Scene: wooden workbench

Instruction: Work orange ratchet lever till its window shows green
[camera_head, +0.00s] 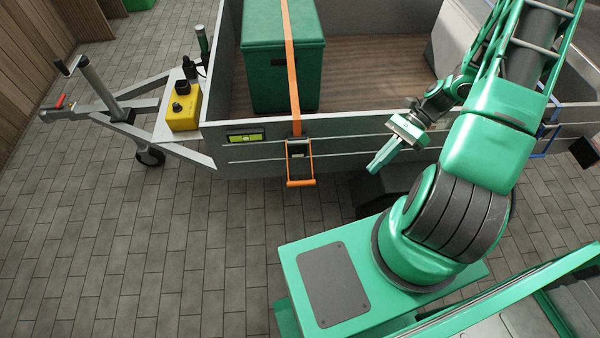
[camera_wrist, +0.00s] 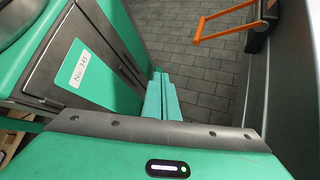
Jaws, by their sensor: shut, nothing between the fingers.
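The orange ratchet lever (camera_head: 301,183) hangs low on the outer face of the trailer's side wall, below a dark ratchet body (camera_head: 298,150). An orange strap (camera_head: 291,60) runs up from it over a green box. A small dark-framed window (camera_head: 245,137) on the wall left of the ratchet looks yellow-green; its exact reading is too small to tell. My gripper (camera_head: 372,170) is shut and empty, right of the lever and apart from it. In the wrist view the shut fingers (camera_wrist: 160,80) point toward the paving, and the lever (camera_wrist: 222,22) shows at upper right.
The green box (camera_head: 283,65) stands inside the grey trailer (camera_head: 360,143). A yellow box (camera_head: 184,108) sits on the drawbar at left. A dark wheel or block shows below the wall near my gripper. The paving before the lever is clear.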

